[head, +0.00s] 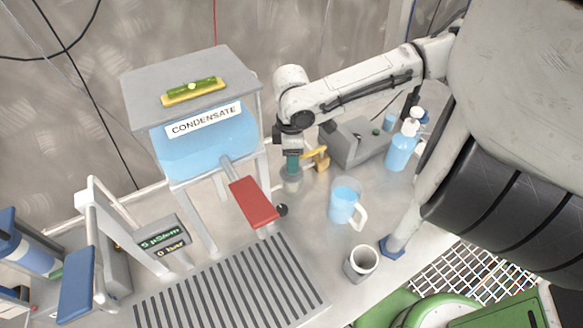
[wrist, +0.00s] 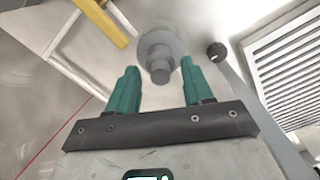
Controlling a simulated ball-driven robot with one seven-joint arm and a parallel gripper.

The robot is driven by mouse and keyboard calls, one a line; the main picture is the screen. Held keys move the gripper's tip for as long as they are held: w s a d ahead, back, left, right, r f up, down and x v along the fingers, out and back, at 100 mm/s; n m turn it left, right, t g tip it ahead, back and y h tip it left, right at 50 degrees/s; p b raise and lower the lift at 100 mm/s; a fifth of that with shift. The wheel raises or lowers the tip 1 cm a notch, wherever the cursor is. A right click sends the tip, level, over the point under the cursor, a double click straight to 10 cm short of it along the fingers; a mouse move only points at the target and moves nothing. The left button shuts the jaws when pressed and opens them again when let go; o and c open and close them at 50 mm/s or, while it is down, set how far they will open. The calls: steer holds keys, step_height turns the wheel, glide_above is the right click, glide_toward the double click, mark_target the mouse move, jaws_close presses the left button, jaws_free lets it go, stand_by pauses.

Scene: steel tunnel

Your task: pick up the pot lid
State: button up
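The pot lid appears to be the small grey round piece with a stepped knob (wrist: 160,52) in the wrist view. Its knob lies between my two green fingertips, with a visible gap on each side. My gripper (wrist: 159,72) is open and points down at it. In the head view my gripper (head: 292,163) is just above a small grey piece (head: 291,184), apparently the same lid, partly hidden by the fingers. I cannot tell what it rests on.
A yellow bracket (head: 318,158) stands close beside my gripper. A jug of blue liquid (head: 345,203), a grey cup (head: 361,263) and a soap bottle (head: 402,148) stand to the right. The condensate tank (head: 205,150), its red lever (head: 253,201) and a drain grate (head: 235,288) are left.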

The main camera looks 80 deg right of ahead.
jaws_close()
steer(key=shift+r, duration=0.1)
stand_by(0.6)
